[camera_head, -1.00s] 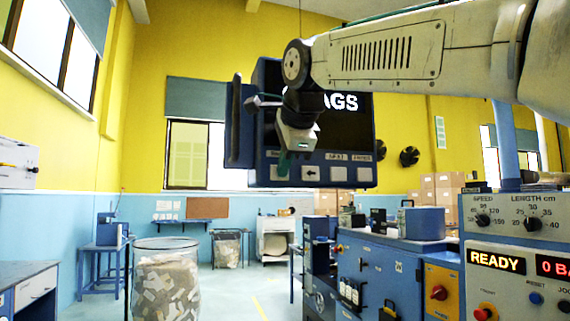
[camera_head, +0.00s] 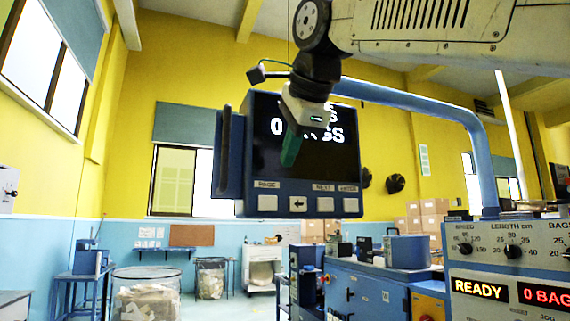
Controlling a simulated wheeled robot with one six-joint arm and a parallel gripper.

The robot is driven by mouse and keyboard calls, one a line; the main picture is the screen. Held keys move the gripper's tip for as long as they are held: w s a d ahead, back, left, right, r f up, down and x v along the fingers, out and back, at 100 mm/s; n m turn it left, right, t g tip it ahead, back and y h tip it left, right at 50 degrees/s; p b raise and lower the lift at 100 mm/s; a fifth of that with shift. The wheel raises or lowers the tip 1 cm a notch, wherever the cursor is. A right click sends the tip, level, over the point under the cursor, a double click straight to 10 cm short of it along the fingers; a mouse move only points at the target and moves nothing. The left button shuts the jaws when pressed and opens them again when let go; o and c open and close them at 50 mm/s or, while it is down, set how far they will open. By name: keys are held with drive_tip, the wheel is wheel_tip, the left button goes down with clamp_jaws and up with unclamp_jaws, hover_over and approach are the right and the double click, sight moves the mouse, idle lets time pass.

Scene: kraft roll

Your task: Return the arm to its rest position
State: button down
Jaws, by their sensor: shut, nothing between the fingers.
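My gripper (camera_head: 291,150) hangs from my arm in the upper middle of the head view, with its green fingertips pointing down. It is shut and holds nothing. It appears in front of the dark screen of a blue control panel (camera_head: 350,170) and covers part of the white text there. I cannot tell how far it is from the panel. My arm reaches in from the upper right.
The panel hangs on a blue pipe (camera_head: 420,103). A machine console (camera_head: 505,262) reading READY and 0 BAGS stands at lower right. A blue machine (camera_head: 365,285) stands behind. A clear bin of scraps (camera_head: 146,295) is at lower left.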

idle(0.8)
drive_tip(key=s+d+f+n+g+h, duration=0.1)
drive_tip(key=s+d+f+n+g, duration=0.15)
drive_tip(key=f+n, duration=0.55)
drive_tip(key=s+d+f+n+g, duration=0.1)
drive_tip(key=d+f+n, duration=0.25)
drive_tip(key=f, duration=0.95)
drive_tip(key=s+d+f+n+g, duration=0.1)
drive_tip(key=s+d+f, duration=0.4)
drive_tip(key=f, duration=0.3)
drive_tip(key=s+d+f+n+g+h, duration=0.1)
drive_tip(key=s+d+f, duration=0.4)
drive_tip(key=s+f, duration=0.3)
drive_tip(key=s+d+f+n+g, duration=0.1)
drive_tip(key=s+d+f, duration=0.4)
drive_tip(key=f, duration=0.5)
drive_tip(key=shift+s+g, duration=0.55)
drive_tip(key=shift+s, duration=0.25)
drive_tip(key=shift+a+n, duration=0.1)
drive_tip(key=shift+n, duration=0.15)
